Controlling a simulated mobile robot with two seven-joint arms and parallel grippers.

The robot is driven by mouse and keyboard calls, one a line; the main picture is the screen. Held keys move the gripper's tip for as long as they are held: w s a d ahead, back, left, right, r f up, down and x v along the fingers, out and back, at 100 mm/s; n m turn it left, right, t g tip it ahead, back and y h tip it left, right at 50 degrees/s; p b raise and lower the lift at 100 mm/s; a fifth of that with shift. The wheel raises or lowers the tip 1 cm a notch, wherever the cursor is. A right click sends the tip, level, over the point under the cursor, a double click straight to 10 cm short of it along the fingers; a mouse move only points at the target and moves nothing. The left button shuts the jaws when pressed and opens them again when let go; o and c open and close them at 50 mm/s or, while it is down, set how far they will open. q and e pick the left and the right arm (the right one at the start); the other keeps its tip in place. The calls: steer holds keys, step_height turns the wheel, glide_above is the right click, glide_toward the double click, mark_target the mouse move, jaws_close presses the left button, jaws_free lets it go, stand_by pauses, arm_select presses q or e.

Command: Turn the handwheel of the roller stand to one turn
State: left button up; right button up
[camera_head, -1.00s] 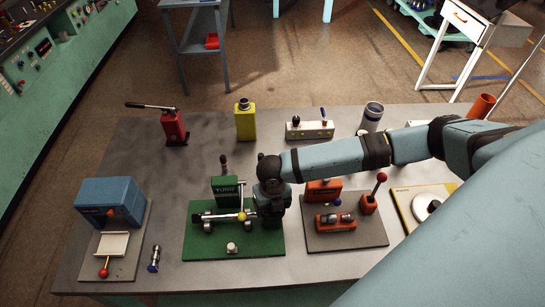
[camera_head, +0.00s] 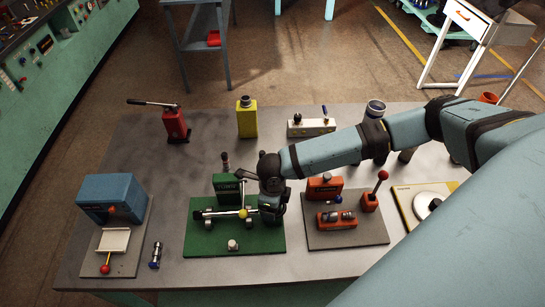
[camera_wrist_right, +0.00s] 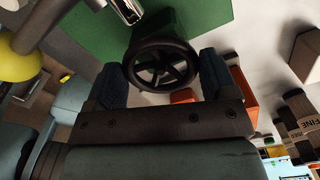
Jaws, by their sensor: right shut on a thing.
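The roller stand is on a green base plate (camera_head: 255,243) with a green block (camera_head: 228,186) and a bright rod lying across rollers. A yellow ball (camera_head: 243,212) sits near the rod's right end; it also shows at the left of the right wrist view (camera_wrist_right: 28,62). My right gripper (camera_head: 270,208) is at the right side of the stand. In the right wrist view, the black spoked handwheel (camera_wrist_right: 160,68) lies between the two fingers of my right gripper (camera_wrist_right: 162,78), which is shut on its rim. The head view hides the wheel behind the gripper. My left gripper is not seen.
An orange fixture on a grey plate (camera_head: 345,237), with a red-knobbed lever (camera_head: 382,176), stands close to the right. A blue machine (camera_head: 110,198) is at the left, with a small fitting (camera_head: 155,257) beside it. A red pump (camera_head: 174,124) and yellow bottle (camera_head: 246,118) stand behind.

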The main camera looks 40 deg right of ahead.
steer(key=n, duration=0.5)
steer(key=shift+w+r, duration=0.1)
steer(key=shift+n, duration=1.2)
steer(key=o, duration=0.8)
steer(key=shift+s, duration=0.2)
steer(key=shift+o, duration=0.2)
step_height(320, 180, up, 7)
steer(key=shift+r, duration=0.2)
